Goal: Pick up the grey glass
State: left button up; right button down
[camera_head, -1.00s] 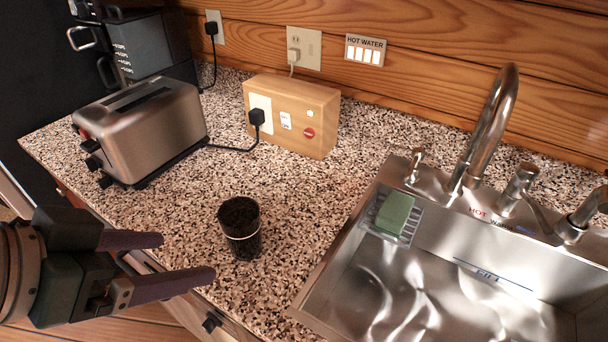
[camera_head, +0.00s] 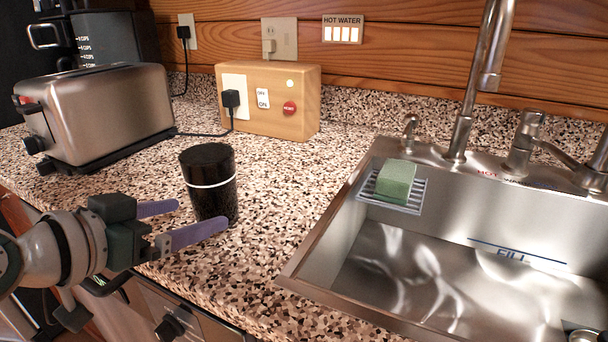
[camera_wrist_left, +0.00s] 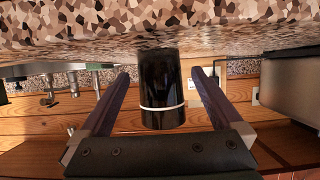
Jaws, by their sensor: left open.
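The glass (camera_head: 208,168) looks dark grey to black, with a thin white band around it. It stands upright on the speckled counter left of the sink. My left gripper (camera_head: 203,214) is open and low at its near left side. One fingertip overlaps the glass's lower front in the head view. In the left wrist view, which looks upside down, the glass (camera_wrist_left: 162,85) shows between the two spread fingers, with a gap on each side. My right gripper is not in view.
A steel toaster (camera_head: 105,110) stands at the left on the counter (camera_head: 290,185). Behind the glass is a wooden outlet box (camera_head: 268,100) with a black plug and cord. At the right is a metal sink (camera_head: 440,265) with a faucet (camera_head: 470,105) and a green sponge (camera_head: 396,181).

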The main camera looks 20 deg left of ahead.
aim_at(201, 207)
pick_arm(q)
jog(key=shift+r+b+x, duration=0.15)
jog(key=shift+x, duration=1.4)
jog(key=shift+r+b+x, duration=0.15)
jog(key=shift+x, duration=1.35)
jog(key=shift+w+d, duration=0.1)
jog(key=shift+c, duration=0.2)
jog(key=c, duration=1.2)
